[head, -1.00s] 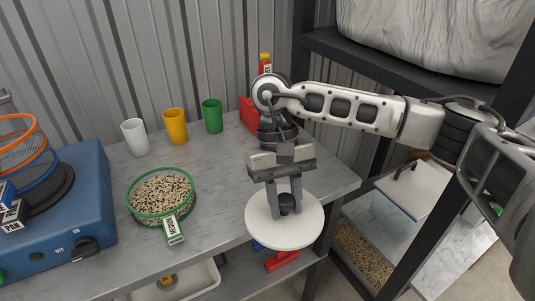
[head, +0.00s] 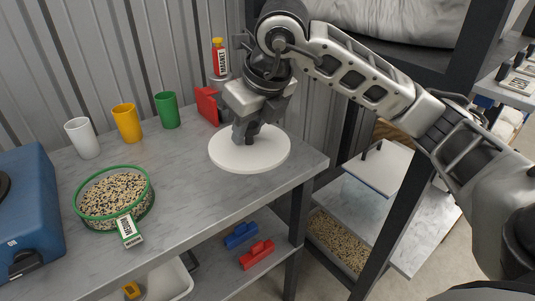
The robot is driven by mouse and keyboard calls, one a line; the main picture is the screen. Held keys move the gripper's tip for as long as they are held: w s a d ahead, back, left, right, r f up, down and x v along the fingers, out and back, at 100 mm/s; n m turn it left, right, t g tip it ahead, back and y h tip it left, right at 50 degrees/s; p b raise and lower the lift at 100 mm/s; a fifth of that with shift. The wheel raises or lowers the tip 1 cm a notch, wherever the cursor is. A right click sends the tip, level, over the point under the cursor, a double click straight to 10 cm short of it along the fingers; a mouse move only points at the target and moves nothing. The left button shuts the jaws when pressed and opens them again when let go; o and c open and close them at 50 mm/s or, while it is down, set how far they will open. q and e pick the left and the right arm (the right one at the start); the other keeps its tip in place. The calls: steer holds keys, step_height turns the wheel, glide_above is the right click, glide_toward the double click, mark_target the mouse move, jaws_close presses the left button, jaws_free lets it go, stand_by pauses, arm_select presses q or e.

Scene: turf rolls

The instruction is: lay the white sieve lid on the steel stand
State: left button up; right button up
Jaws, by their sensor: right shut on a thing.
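The white sieve lid (head: 232,158) is a round flat disc with a dark knob. It is over the right end of the grey marbled bench; I cannot tell whether it touches the top. My right gripper (head: 246,136) comes down from above and is shut on the lid's knob, which the fingers mostly hide. The lid looks about level. I cannot clearly make out the steel stand. My left gripper is not in view.
A red bottle (head: 219,62) and a red block (head: 207,105) stand behind the lid. White (head: 82,138), yellow (head: 127,123) and green (head: 167,110) cups line the back. A green-rimmed sieve of grain (head: 112,195) is at left. The bench (head: 190,195) between is clear.

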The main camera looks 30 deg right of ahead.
steer(key=m, duration=0.1)
steer(key=r+m+h, duration=0.1)
steer(key=m, duration=0.1)
steer(key=d+m+h, duration=0.1)
steer(key=m, duration=0.1)
steer(key=shift+w+r+b, duration=0.15)
steer(key=shift+w+b, duration=0.15)
steer(key=shift+b, duration=0.05)
steer(key=shift+w+d+m, duration=0.1)
steer(key=shift+d+m, duration=0.15)
steer(key=shift+m, duration=0.15)
steer(key=w+d+f+b, duration=0.1)
steer(key=w+d+f, duration=0.7)
steer(key=w+d, duration=0.1)
steer(key=shift+w+f+b, duration=0.1)
steer(key=shift+f+b, duration=0.25)
steer(key=shift+w+d+f, duration=0.2)
steer(key=shift+f, duration=0.25)
step_height(320, 180, down, 3)
steer(key=shift+w+f, duration=0.1)
steer(key=shift+f, duration=0.05)
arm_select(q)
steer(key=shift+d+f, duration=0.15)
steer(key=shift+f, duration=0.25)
